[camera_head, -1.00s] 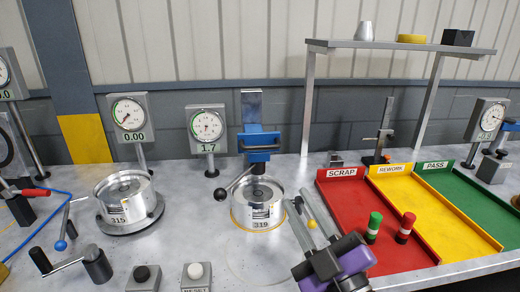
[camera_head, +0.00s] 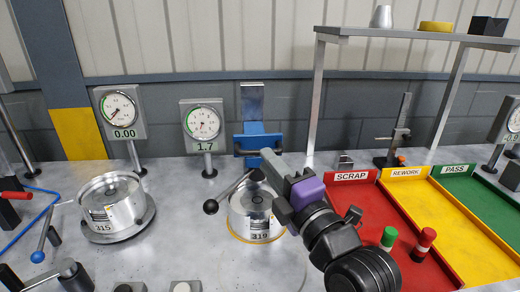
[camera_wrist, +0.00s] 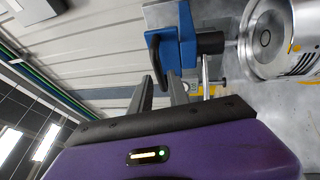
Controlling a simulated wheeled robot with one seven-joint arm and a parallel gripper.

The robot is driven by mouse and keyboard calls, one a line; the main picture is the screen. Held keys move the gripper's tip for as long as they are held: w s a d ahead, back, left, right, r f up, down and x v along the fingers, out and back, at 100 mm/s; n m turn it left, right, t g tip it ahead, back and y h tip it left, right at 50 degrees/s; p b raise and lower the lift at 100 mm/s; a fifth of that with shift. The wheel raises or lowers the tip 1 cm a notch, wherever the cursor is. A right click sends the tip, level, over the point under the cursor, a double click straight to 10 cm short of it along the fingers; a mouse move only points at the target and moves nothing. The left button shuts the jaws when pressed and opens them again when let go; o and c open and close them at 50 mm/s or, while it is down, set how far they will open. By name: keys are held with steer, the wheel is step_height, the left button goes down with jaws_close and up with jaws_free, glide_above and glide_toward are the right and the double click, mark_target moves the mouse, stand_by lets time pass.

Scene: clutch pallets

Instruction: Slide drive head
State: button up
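The blue drive head (camera_head: 250,132) is mounted on an upright metal column (camera_head: 252,98), above the silver clutch labelled 319 (camera_head: 250,215). A black part of the head reaches down over this clutch. In the wrist view the blue head (camera_wrist: 187,42) fills the upper middle, with a handle-like loop on its left. My gripper (camera_head: 268,158) is raised at the right front of the head. In the wrist view its two fingers (camera_wrist: 160,82) are apart, with their tips close to the loop. I cannot tell whether they touch it.
A lever with a black knob (camera_head: 211,207) sticks out left of the clutch. Clutch 315 (camera_head: 108,200) sits further left. Two dial gauges, reading 0.00 (camera_head: 121,112) and 1.7 (camera_head: 203,125), stand behind. Red, yellow and green trays (camera_head: 355,200) lie right, below a shelf (camera_head: 420,36).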

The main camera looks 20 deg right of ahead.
mark_target(255, 136)
steer(key=shift+w+a+r+p, duration=0.1)
steer(key=shift+w+r+p, duration=0.1)
steer(key=shift+w, duration=0.95)
steer(key=shift+w+a+r+p, duration=0.1)
steer(key=shift+w+r, duration=0.1)
steer(key=shift+w, duration=0.95)
jaws_close()
